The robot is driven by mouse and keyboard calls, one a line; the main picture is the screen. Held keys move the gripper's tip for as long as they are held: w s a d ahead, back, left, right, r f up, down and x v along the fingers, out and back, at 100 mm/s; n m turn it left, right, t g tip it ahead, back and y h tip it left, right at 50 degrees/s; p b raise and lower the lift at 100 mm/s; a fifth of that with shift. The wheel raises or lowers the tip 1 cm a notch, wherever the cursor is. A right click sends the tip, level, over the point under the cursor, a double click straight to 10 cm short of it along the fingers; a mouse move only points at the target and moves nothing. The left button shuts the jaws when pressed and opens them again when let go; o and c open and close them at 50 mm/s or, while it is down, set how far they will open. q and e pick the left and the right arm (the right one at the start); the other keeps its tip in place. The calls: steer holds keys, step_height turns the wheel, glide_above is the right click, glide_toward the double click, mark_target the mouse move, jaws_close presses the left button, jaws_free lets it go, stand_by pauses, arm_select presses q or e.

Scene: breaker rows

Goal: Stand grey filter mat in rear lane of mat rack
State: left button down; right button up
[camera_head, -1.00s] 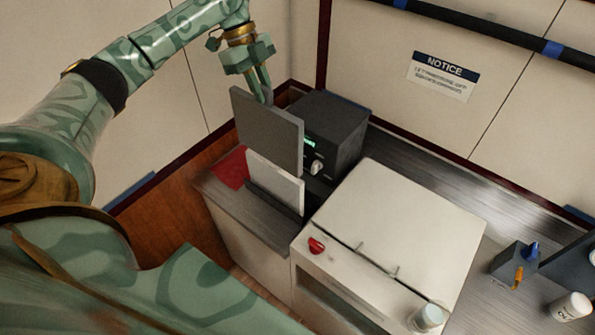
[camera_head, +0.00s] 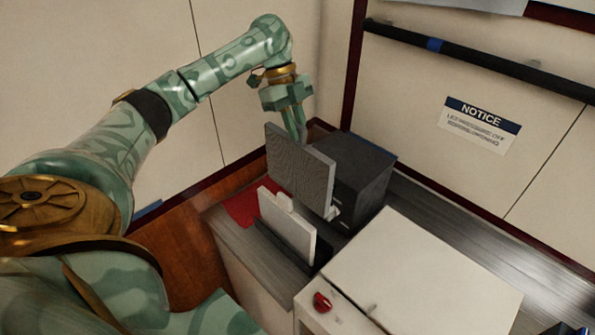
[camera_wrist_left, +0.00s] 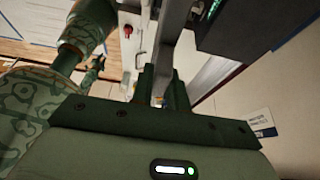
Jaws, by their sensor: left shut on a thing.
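The grey filter mat (camera_head: 300,168) is a thin upright panel. My left gripper (camera_head: 297,128) is shut on its upper edge and holds it up, behind and above a white mat (camera_head: 285,228). In the left wrist view the grey mat (camera_wrist_left: 172,40) runs away from between the fingers (camera_wrist_left: 162,90). The mat rack (camera_head: 322,256) shows as a dark strip by the foot of the white mat, which stands upright in its front part. The rear lane is hidden behind the mats, and I cannot tell whether the grey mat's lower edge touches the rack. My right gripper is out of view.
A dark box (camera_head: 366,178) with a knob stands close behind and right of the grey mat. A red cloth (camera_head: 240,207) lies at the left on the grey counter. A white-topped unit (camera_head: 425,265) with a red knob (camera_head: 322,301) stands to the right.

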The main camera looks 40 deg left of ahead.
mark_target(284, 148)
arm_select(q)
step_height(284, 148, down, 11)
steer(key=b, duration=1.1)
steer(key=shift+w+r, duration=0.1)
steer(key=shift+w, duration=0.05)
step_height(284, 148, down, 10)
steer(key=b, duration=0.4)
steer(key=shift+r+b, duration=0.2)
steer(key=shift+b, duration=0.1)
steer(key=c, duration=1.4)
jaws_free()
steer(key=shift+o, duration=0.2)
steer(key=p+v, duration=0.5)
steer(key=v, duration=0.7)
steer(key=shift+r, duration=0.15)
